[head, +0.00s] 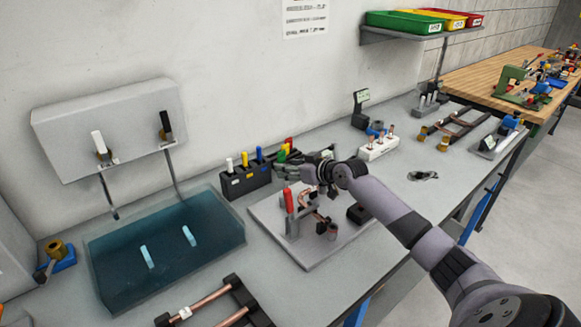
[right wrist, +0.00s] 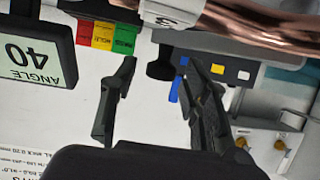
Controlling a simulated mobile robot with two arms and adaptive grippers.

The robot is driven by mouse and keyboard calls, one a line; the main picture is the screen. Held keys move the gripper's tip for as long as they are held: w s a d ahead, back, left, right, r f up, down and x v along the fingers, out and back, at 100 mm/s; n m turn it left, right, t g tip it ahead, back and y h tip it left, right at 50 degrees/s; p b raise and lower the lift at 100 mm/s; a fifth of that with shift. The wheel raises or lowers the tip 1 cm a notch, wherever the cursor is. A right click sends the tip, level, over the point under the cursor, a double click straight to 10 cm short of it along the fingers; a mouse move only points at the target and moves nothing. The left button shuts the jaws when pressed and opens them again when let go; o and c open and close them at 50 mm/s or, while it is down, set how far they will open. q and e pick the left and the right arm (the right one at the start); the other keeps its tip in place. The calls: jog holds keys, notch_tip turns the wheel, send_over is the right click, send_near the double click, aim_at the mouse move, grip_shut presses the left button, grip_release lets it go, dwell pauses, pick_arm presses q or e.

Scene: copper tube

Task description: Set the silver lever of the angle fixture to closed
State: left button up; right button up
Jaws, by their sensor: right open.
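The angle fixture stands on a grey base plate (head: 340,243) on the bench, with a red upright handle (head: 288,199) and a bent copper tube (head: 308,196). My right gripper (head: 283,167) is above the back of this plate, partly hard to make out against the objects behind it. In the right wrist view its two dark fingers (right wrist: 160,95) are apart with nothing between them. A display reading ANGLE 40 (right wrist: 35,58) is at the left there, and a copper tube (right wrist: 255,25) crosses the top right. I cannot clearly make out the silver lever. My left gripper is out of view.
A black holder (head: 245,182) with coloured handles stands behind the plate. A blue liquid tank (head: 165,290) is at the left, and a rack with copper tubes (head: 228,290) lies in front. A white block with pegs (head: 378,149) stands further right. Bench between plate and tank is narrow.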

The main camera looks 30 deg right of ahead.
jog(key=shift+c, duration=0.2)
grip_shut()
dwell(0.6)
